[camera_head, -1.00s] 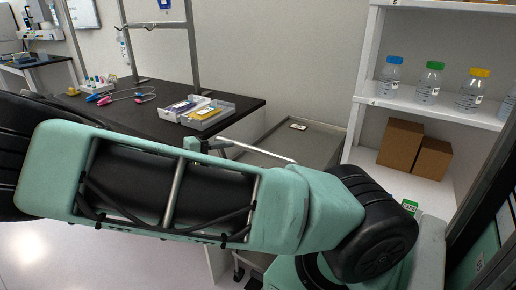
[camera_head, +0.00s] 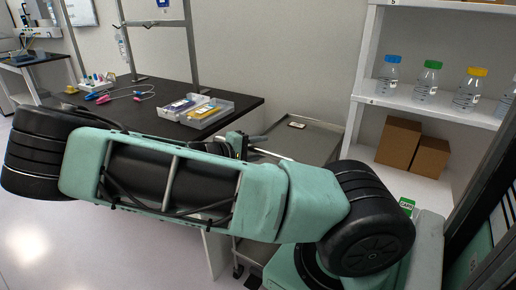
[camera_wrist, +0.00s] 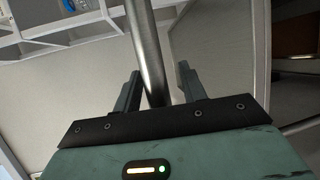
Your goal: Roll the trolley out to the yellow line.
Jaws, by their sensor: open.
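The trolley (camera_head: 318,140) is a grey flat-topped cart standing between the black bench and the white shelf unit. Its pale metal handle bar (camera_head: 272,154) runs along the near side, partly hidden behind my arm. My gripper (camera_head: 243,143) is at the bar, mostly hidden by my arm in the head view. In the wrist view my gripper (camera_wrist: 159,84) is open, and the handle bar (camera_wrist: 147,45) runs between its two fingers with a gap to the right finger. Whether it touches the left finger I cannot tell. No yellow line is in view.
The black bench (camera_head: 150,112) with a grey tray (camera_head: 228,103) of coloured boxes is to the left. The white shelf unit (camera_head: 352,118) with bottles and brown cartons is close on the right. Pale floor (camera_head: 90,245) is open at the lower left.

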